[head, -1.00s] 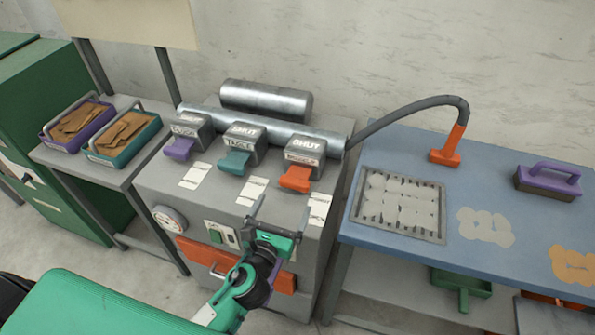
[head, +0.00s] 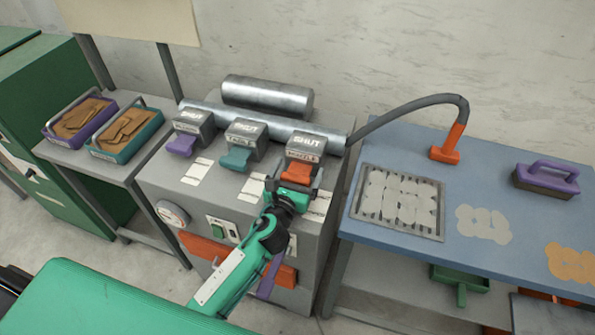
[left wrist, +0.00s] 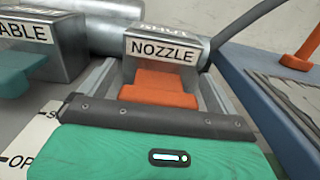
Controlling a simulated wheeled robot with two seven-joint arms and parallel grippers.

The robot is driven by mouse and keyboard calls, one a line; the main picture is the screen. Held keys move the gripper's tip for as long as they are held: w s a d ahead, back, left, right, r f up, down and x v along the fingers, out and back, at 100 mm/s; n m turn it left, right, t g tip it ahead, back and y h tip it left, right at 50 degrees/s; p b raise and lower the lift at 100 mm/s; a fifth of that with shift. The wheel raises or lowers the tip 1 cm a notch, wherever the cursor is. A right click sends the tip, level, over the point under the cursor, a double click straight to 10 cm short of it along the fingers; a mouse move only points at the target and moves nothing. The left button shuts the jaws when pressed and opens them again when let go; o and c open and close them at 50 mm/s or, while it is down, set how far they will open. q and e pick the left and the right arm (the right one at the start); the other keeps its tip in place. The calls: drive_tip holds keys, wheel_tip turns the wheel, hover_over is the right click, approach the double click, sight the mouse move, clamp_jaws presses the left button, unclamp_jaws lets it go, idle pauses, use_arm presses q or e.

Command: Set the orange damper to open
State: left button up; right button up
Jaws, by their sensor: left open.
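The orange damper (head: 296,172) is a handle on the front of a grey box marked SHUT and NOZZLE, on top of the grey machine. It also shows in the left wrist view (left wrist: 160,90), below the NOZZLE label. My left gripper (head: 294,182) is open at the orange damper. In the left wrist view its two grey fingers (left wrist: 155,88) lie to either side of the orange handle. I cannot tell whether they touch it. My right gripper is not in view.
The teal damper (head: 235,159) and purple damper (head: 182,145) stand to the left in the same row. A blue table (head: 400,260) with a grille, an orange hose nozzle (head: 446,150) and a purple-handled block (head: 546,180) is at the right.

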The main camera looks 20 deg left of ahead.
sight(294, 181)
use_arm(q)
drive_tip(key=shift+c, duration=0.2)
drive_tip(key=c, duration=1.3)
drive_tip(key=s, duration=0.5)
drive_tip(key=shift+a+p, duration=0.1)
drive_tip(key=shift+p, duration=0.25)
drive_tip(key=shift+c, duration=0.2)
drive_tip(key=shift+s, duration=0.35)
drive_tip(key=shift+f, duration=0.2)
drive_tip(key=o, duration=1.1)
drive_tip(key=shift+s, duration=0.1)
drive_tip(key=shift+o, duration=1.4)
drive_tip(key=shift+s, duration=0.1)
drive_tip(key=shift+r, duration=0.2)
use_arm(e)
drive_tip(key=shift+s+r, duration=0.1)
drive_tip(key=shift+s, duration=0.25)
